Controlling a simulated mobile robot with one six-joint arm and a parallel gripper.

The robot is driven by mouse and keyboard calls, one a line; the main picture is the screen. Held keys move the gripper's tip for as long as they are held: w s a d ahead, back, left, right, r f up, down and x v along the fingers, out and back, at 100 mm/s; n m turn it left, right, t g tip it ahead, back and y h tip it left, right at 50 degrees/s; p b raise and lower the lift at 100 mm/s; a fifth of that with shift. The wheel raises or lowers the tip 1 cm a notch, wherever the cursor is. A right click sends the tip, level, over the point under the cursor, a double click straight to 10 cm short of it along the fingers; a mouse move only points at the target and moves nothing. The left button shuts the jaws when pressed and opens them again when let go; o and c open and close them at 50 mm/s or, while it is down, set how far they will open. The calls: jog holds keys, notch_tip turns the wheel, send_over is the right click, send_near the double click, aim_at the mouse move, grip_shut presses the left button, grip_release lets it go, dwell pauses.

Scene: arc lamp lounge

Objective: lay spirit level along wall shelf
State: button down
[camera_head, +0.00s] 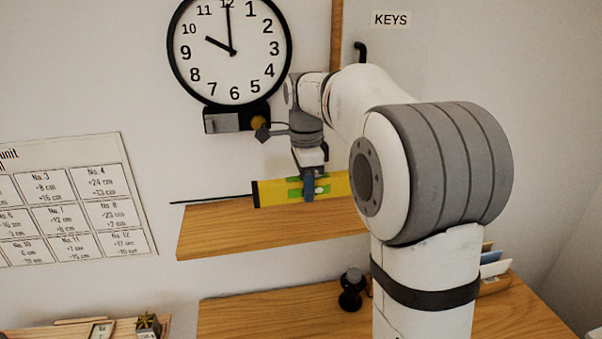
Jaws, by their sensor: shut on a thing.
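The spirit level (278,194) is a yellow bar with a black end cap and green windows. It lies lengthwise along the wooden wall shelf (215,230), level with its surface as seen here. I cannot tell whether it rests on the shelf or hangs just above it. My gripper (308,190) points down and is shut on the level near its middle. My arm hides the level's right end and the shelf's right part.
A thin dark rod (212,200) shows at the shelf's back left. A round clock (230,50) hangs above, with a small dark box (236,119) under it. Below are a wooden desk (270,315) and a black object (351,290).

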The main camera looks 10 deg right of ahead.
aim_at(307, 222)
jog(key=shift+w+d, duration=0.1)
jog(key=shift+w, duration=0.1)
jog(key=shift+d+f+b, duration=0.1)
jog(key=shift+f+b, duration=2.4)
jog(key=shift+f, duration=0.35)
jog(key=shift+f+b, duration=0.35)
jog(key=shift+f, duration=0.2)
jog(key=c, duration=1.1)
grip_release()
jog(key=shift+s, duration=0.1)
